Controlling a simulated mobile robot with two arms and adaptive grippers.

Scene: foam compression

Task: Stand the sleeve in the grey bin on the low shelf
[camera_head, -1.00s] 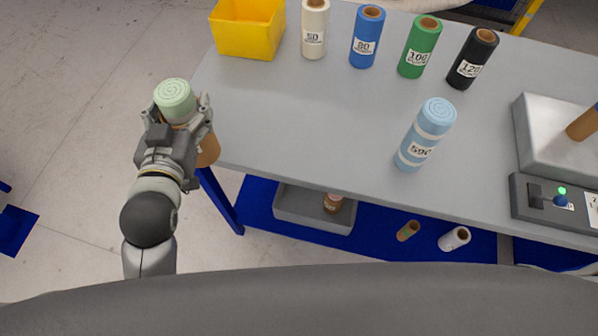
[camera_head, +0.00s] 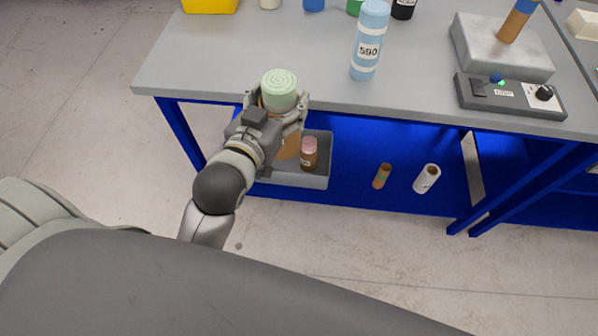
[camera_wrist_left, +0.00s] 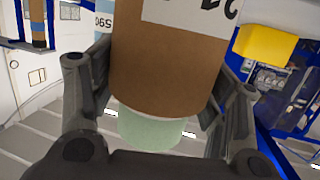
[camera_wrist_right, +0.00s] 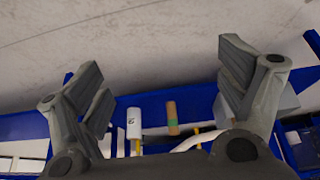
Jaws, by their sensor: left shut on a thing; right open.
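My left gripper (camera_head: 275,108) is shut around a brown cardboard sleeve (camera_head: 290,146) with a pale green foam roll (camera_head: 280,86) sticking out of its top. In the left wrist view the sleeve (camera_wrist_left: 170,65) fills the space between the fingers and carries a white label. The gripper holds it upright in front of the table edge, in line with the grey bin (camera_head: 310,182) on the low blue shelf. The sleeve hides part of the bin. A small brown sleeve with a pink top (camera_head: 309,154) stands in the bin. My right gripper (camera_wrist_right: 160,85) is open and empty.
A blue roll marked 590 (camera_head: 368,45) stands on the grey tabletop (camera_head: 260,45), whose edge overhangs the shelf. A brown tube (camera_head: 382,176) and a white tube (camera_head: 427,178) lie on the shelf right of the bin. A control box (camera_head: 510,95) sits at the table's front right.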

